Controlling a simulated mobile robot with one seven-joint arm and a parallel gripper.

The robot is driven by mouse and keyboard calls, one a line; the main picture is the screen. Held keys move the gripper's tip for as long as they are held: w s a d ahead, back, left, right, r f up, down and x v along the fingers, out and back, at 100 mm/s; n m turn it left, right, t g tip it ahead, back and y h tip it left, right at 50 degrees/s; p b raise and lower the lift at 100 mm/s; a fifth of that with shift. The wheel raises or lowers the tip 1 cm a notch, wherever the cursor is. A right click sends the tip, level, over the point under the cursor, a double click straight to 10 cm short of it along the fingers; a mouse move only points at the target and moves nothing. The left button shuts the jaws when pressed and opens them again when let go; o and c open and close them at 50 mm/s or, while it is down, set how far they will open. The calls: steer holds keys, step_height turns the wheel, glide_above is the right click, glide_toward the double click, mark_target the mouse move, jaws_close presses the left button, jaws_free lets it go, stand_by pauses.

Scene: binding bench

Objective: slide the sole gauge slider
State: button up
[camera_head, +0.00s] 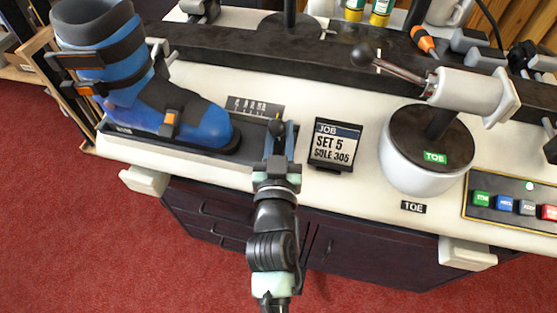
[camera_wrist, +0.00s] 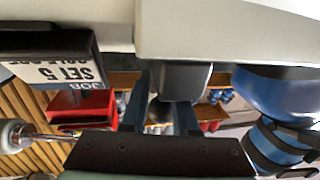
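A small dark piece with an orange top, apparently the slider (camera_head: 276,127), shows at the tray's right end, beyond the boot toe. My gripper (camera_head: 281,138) is right at this piece. In the wrist view my gripper (camera_wrist: 162,92) has its two fingers apart, with a dark grey block (camera_wrist: 187,78) at and behind the gap. I cannot tell whether the fingers touch it.
A job card (camera_head: 334,144) reading "SET 5 SOLE 305" stands just right of my gripper. Farther right are a round toe device (camera_head: 425,165) with a lever and a panel of coloured buttons (camera_head: 510,206). A dark rail (camera_head: 240,48) runs behind.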

steer(key=s+a, duration=0.1)
steer(key=s, duration=1)
steer(key=shift+a+b, duration=0.15)
steer(key=shift+b, duration=0.15)
